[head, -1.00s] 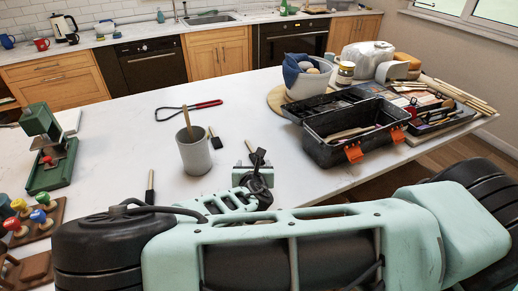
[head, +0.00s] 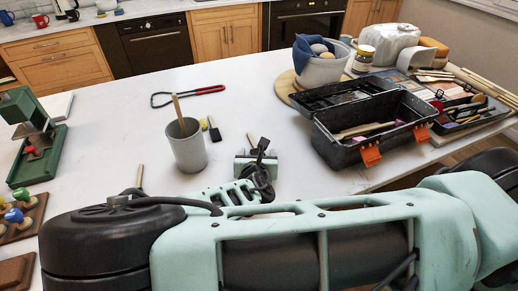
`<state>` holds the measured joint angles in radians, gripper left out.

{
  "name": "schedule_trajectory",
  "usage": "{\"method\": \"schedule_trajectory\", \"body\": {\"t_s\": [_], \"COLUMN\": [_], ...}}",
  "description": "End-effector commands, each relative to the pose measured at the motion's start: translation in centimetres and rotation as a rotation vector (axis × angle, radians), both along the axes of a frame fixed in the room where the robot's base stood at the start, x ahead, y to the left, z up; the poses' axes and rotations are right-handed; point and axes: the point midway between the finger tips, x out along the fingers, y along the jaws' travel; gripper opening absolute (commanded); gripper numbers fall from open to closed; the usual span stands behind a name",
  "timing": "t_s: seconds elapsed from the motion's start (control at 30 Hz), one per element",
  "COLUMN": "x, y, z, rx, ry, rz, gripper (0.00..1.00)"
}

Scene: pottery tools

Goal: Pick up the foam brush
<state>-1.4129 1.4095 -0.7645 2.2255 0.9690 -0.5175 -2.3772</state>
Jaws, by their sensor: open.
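A small brush with a black, foam-like head (head: 214,132) lies on the white table just right of the grey cup. Another thin tool with a pale handle (head: 140,176) lies nearer to me at the left; its lower end is dark and partly hidden by my arm, so I cannot tell its kind. My gripper (head: 257,148) is open above the table, to the right of and nearer than the black-headed brush. Its black fingers are apart from the brush, and I see nothing between them.
A grey cup (head: 187,153) holding a wooden stick stands left of the brush. A red-handled tool (head: 190,93) lies behind it. A black toolbox (head: 350,155) with orange latches is at right, a green press (head: 40,140) at left. The table's middle back is clear.

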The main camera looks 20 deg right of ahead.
Motion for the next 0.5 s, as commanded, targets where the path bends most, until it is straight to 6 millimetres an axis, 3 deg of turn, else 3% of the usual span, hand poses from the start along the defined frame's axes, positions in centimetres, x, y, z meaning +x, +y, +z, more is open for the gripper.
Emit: {"method": "schedule_trajectory", "body": {"t_s": [0.07, 0.1, 0.27, 0.3, 0.5], "x": [0.01, 0.01, 0.02, 0.02, 0.02], "y": [0.01, 0.0, -0.01, -0.01, -0.01], "z": [0.03, 0.03, 0.03, 0.03, 0.02], "rx": [0.0, 0.0, 0.0, 0.0, 0.0], "ry": [0.0, 0.0, 0.0, 0.0, 0.0], "rz": [0.0, 0.0, 0.0, 0.0, 0.0], "gripper": [0.68, 0.62, 0.18, 0.14, 0.13]}}
